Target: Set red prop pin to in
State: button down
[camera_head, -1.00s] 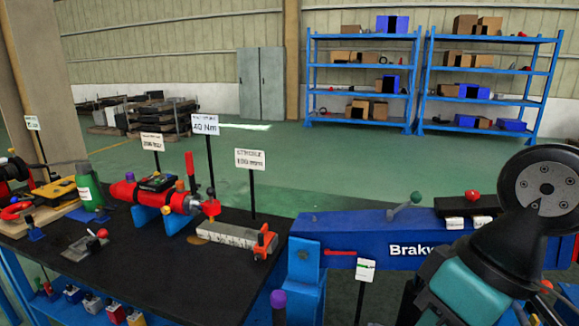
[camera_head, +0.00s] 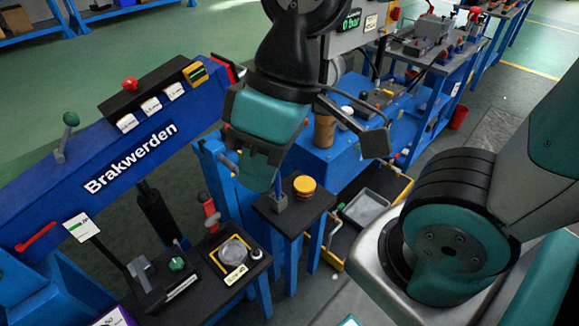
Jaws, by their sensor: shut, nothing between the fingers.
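A red bar-shaped pin (camera_head: 36,237) sticks out at the left end of the blue crane beam (camera_head: 115,165) marked "Brakwerden"; I take it as the red prop pin, but cannot tell how deep it sits. A white card with a green mark (camera_head: 82,227) stands just right of it. My gripper (camera_head: 262,178) is at the upper middle, well to the right of the pin. It is shut and empty, pointing down, and it hides part of the beam's right end.
A red knob (camera_head: 130,84) and a green-knobbed lever (camera_head: 69,120) stand on the beam. Below are a small table with a round dish (camera_head: 233,252) and a post with a yellow-capped jar (camera_head: 304,186). Blue benches with tools stand behind right. Green floor is open at upper left.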

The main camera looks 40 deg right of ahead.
aim_at(220, 157)
jog(key=z, duration=1.15)
jog(key=k, duration=0.55)
jog(key=u, duration=0.8)
